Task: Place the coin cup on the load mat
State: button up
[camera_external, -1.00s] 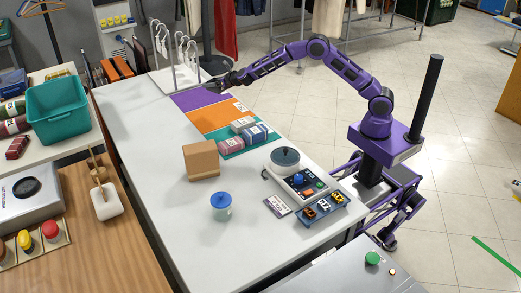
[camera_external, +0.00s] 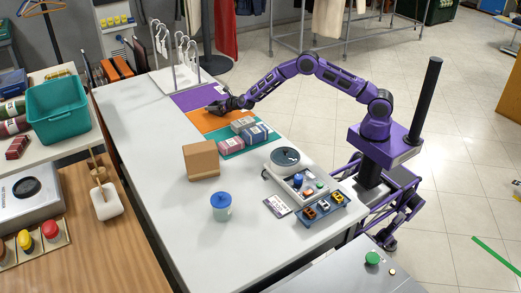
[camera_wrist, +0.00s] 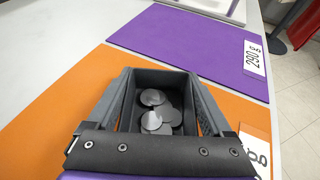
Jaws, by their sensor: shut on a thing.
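My gripper (camera_external: 216,106) reaches over the orange mat (camera_external: 205,122). In the wrist view my gripper (camera_wrist: 160,88) is shut on the coin cup (camera_wrist: 160,77), a dark grey open container with several grey discs inside, between the fingers. The cup is over the orange mat (camera_wrist: 50,120); whether it touches the mat is unclear. In the external view the cup cannot be told apart from the dark gripper. A purple mat (camera_wrist: 185,42) with a "290 g" label lies beyond it. Which mat is the load mat does not show clearly.
A hanger rack (camera_external: 182,60) is at the far end.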

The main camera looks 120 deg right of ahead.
jog(key=shift+r, duration=0.1)
jog(key=shift+f+b, duration=0.2)
jog(key=shift+b, duration=0.15)
jog(key=o, duration=1.2)
jog(key=shift+r, duration=0.1)
jog(key=shift+a+r+p, duration=0.1)
jog(key=shift+r+p, duration=0.1)
jog(key=shift+p, duration=0.2)
jog(key=v, duration=1.1)
jog(key=shift+s+a, duration=0.25)
jog(key=shift+a, duration=0.1)
